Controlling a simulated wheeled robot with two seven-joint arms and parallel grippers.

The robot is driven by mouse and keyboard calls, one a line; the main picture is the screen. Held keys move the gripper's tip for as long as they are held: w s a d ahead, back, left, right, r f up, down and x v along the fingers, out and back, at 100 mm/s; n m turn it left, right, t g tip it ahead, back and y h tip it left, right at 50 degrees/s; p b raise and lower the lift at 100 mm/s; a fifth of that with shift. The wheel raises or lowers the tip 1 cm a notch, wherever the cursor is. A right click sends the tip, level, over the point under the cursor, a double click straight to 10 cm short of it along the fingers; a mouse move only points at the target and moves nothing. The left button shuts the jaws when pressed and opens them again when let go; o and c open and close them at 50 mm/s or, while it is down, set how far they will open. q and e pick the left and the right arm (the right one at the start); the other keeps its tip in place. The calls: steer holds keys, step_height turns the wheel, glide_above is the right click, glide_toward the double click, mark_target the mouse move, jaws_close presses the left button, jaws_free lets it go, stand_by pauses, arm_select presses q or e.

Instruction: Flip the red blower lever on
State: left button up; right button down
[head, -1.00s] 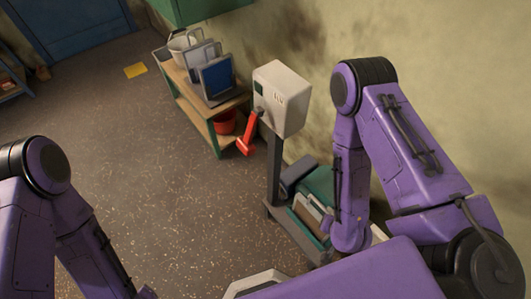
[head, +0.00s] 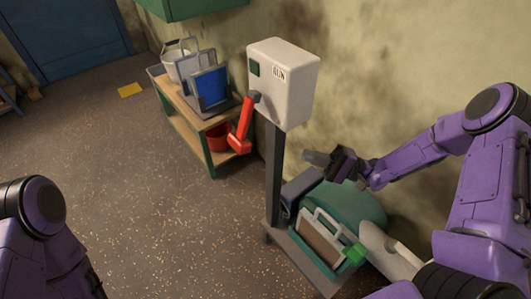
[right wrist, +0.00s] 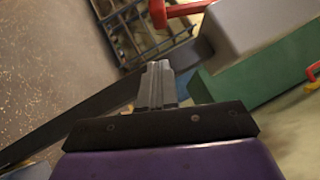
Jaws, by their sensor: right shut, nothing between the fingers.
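The red lever (head: 241,128) hangs down from the left side of the pale control box (head: 288,82), marked "RUN", on a dark post (head: 273,170). Its red grip is at the lower end. My right gripper (head: 312,157) is shut and empty, to the right of the post and below the box, pointing left, clear of the lever. In the right wrist view its shut fingers (right wrist: 155,85) show in the middle, and a red part (right wrist: 180,11), seemingly the lever, shows at the top edge. My left arm shows at lower left; its gripper is out of view.
A green machine housing (head: 350,203) and a dark motor (head: 299,190) sit beneath my right gripper. A wooden shelf (head: 193,113) with a blue panel (head: 210,86), a white bucket (head: 185,66) and a red bucket (head: 217,137) stands behind.

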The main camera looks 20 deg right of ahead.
mark_target(275, 147)
steer(key=p+x, duration=0.1)
steer(key=x, duration=0.9)
steer(key=shift+a, duration=0.15)
steer(key=a, duration=0.1)
steer(key=s+a+r, duration=0.1)
steer(key=a, duration=0.1)
steer(key=shift+s+a+r+p, duration=0.1)
steer(key=shift+s+a+p, duration=0.05)
steer(key=shift+p, duration=0.25)
